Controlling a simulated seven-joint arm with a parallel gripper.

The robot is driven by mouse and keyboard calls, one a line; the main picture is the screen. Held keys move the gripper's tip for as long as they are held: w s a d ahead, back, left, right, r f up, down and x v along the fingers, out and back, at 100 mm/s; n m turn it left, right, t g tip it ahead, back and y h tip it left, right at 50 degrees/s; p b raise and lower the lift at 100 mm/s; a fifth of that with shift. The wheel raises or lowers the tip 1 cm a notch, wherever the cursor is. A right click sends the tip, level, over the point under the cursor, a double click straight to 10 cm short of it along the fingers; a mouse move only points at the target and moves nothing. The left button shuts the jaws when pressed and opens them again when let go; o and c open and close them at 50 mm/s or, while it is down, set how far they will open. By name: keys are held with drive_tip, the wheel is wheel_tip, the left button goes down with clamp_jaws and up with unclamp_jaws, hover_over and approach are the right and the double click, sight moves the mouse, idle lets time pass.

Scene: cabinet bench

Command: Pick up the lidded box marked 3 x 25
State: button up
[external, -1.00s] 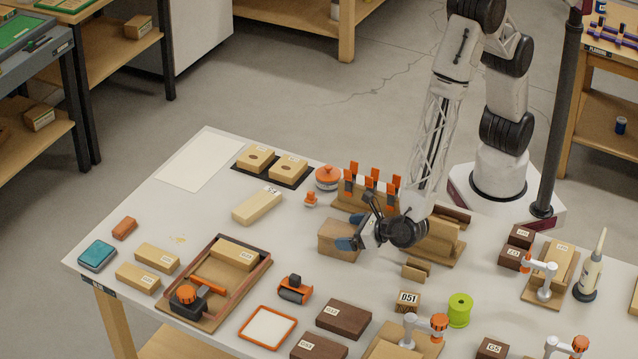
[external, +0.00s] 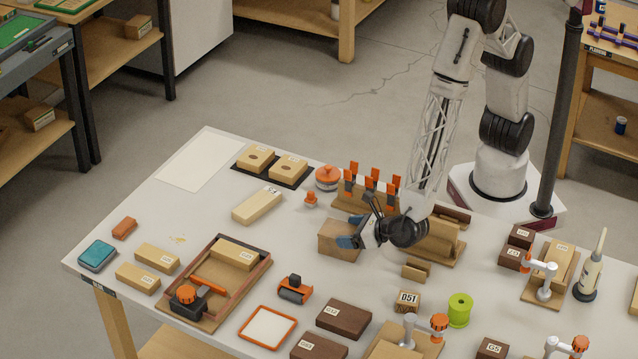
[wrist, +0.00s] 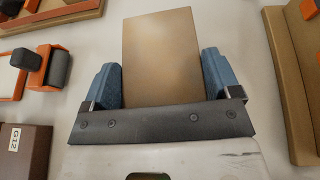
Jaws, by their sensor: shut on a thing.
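A plain tan wooden box (external: 337,240) stands on the white bench in front of my arm. It also shows between the fingers in the wrist view (wrist: 160,55). No marking shows on its visible faces, so I cannot read whether it is the one marked 3 x 25. My gripper (external: 352,241) has its blue fingertips at the box in the external view. In the wrist view my gripper (wrist: 160,85) has one blue finger against each side of the box. It is shut on it. The box appears to sit at bench level; I cannot tell if it is lifted.
A wooden rack with orange clamps (external: 371,188) stands just behind the box. A slotted wooden stand (external: 442,243) is to the right. An orange roller (external: 294,288) and a dark block (external: 344,318) lie in front. A framed tray (external: 262,272) is at the left front.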

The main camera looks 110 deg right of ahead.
wheel_tip(320, 180, up, 10)
idle(0.8)
